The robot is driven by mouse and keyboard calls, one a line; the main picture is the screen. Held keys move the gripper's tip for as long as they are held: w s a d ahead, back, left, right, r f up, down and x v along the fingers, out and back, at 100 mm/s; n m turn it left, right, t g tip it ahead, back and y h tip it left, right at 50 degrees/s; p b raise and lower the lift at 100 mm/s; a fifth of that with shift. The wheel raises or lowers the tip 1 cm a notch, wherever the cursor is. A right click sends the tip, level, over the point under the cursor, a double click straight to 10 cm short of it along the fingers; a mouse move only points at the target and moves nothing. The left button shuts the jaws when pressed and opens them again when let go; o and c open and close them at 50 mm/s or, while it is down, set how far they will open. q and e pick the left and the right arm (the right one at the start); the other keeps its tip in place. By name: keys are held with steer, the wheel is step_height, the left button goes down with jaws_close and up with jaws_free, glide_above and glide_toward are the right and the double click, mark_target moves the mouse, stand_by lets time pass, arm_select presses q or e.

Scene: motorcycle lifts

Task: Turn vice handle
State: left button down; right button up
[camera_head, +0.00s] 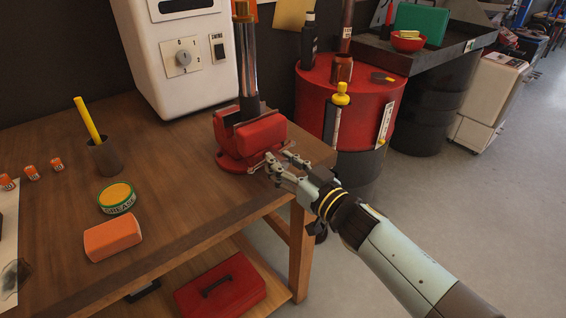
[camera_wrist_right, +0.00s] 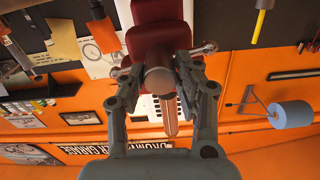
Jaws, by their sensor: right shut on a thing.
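The red vice (camera_head: 248,140) stands at the right front corner of the wooden workbench, with an upright metal cylinder (camera_head: 247,60) in its jaws. My right gripper (camera_head: 278,163) is at the vice's front, reaching in from the lower right. In the right wrist view the vice (camera_wrist_right: 155,18) is ahead, and the fingers close from both sides around its round screw end (camera_wrist_right: 158,79). Metal ends of the vice handle (camera_wrist_right: 207,48) stick out beyond the fingers; the handle's middle is hidden by them. My left gripper is not in view.
On the workbench (camera_head: 170,165) are a grease tin (camera_head: 117,198), an orange block (camera_head: 112,238) and a pen cup (camera_head: 104,157). A white machine (camera_head: 185,55) stands behind. A red drum (camera_head: 365,95) is beyond the bench's right side.

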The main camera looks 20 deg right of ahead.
jaws_close()
steer(key=shift+n, duration=0.4)
